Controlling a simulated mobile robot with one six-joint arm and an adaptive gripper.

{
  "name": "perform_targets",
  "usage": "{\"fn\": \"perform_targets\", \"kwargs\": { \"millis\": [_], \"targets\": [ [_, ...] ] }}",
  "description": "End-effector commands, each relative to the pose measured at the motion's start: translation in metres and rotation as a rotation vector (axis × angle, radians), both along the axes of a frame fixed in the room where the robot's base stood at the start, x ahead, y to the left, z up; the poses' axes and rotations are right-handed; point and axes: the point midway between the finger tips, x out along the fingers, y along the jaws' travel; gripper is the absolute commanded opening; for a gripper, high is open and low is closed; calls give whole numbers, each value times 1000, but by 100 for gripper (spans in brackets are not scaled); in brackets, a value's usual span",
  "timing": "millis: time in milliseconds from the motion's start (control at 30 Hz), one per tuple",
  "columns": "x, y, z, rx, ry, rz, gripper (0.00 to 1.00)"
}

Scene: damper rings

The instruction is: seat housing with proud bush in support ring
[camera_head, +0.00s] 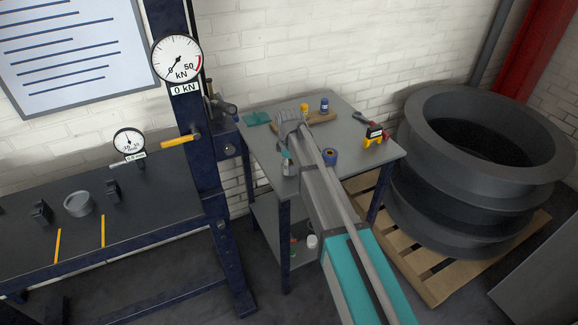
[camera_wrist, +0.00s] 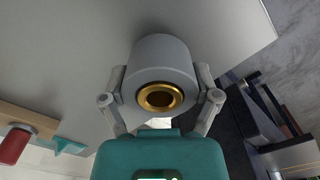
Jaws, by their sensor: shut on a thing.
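My gripper (camera_wrist: 160,84) is shut on the grey cylindrical housing (camera_wrist: 160,58), with one finger on each side. A brass bush (camera_wrist: 173,90) shows as a gold ring around a dark bore in the housing's near end. In the head view the housing (camera_head: 290,169) is small, at the left side of the small grey table, partly hidden by my arm. Whether it touches the tabletop I cannot tell. A short grey round piece (camera_head: 79,204), which looks like the support ring, stands on the left bench between two dark blocks.
The left bench (camera_head: 150,222) has yellow stripes and a small dial gauge (camera_head: 129,142). A dark blue press column (camera_head: 203,150) stands between bench and small table (camera_head: 350,112). Large grey rings (camera_head: 430,210) sit on a pallet.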

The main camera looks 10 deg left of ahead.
Motion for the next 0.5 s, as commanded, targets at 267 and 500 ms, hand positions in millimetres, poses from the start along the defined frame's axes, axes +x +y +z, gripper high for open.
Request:
{"fn": "perform_targets", "kwargs": {
  "millis": [267, 500],
  "targets": [
    [-7, -3, 29, 0, 0, 0, 19],
    [-27, -11, 55, 0, 0, 0, 19]
  ]
}}
